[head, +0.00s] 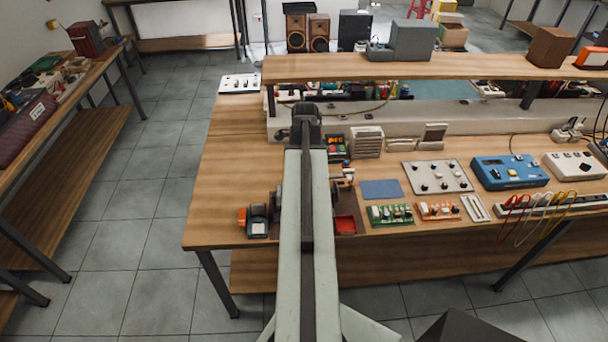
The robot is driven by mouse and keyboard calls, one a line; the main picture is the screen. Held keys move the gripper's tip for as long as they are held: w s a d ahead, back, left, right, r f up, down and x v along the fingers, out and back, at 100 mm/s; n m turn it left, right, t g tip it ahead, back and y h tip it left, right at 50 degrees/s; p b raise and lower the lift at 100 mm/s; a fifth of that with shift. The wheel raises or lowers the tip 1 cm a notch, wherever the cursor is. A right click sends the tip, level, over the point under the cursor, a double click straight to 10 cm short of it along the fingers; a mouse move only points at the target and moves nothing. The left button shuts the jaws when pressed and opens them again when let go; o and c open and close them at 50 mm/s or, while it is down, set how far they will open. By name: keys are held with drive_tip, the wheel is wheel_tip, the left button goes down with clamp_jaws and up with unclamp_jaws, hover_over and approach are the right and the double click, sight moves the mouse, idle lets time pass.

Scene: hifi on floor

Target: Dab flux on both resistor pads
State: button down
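A green circuit board (390,214) with several upright parts lies near the front edge of the bench, right of my arm. An orange-red board (438,211) with parts on it lies just to its right. The resistor pads are too small to make out on either board. I cannot pick out a flux container or applicator with certainty. My arm reaches forward over the bench, left of both boards, and ends in a dark joint. My gripper's fingers do not show, and the arm hides part of the bench under it.
A blue mat (382,189), a red tray (345,225) and an orange-and-dark device (256,221) lie near my arm. A grey knobbed panel (437,177) and a blue instrument (510,172) stand farther right. A raised shelf (480,67) spans the back. The bench's left end is mostly clear.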

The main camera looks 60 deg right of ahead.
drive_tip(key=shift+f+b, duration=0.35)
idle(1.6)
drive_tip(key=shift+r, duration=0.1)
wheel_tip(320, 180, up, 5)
drive_tip(key=p, duration=0.4)
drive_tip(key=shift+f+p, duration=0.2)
drive_tip(key=shift+p, duration=0.2)
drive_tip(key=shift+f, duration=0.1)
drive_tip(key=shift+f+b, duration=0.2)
drive_tip(key=shift+b, duration=0.1)
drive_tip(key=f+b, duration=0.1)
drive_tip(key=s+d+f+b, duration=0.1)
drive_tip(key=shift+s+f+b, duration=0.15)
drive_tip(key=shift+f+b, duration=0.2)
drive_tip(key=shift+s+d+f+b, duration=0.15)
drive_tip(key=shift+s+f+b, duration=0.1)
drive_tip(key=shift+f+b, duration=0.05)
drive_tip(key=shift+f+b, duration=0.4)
drive_tip(key=shift+b, duration=0.05)
idle(1.1)
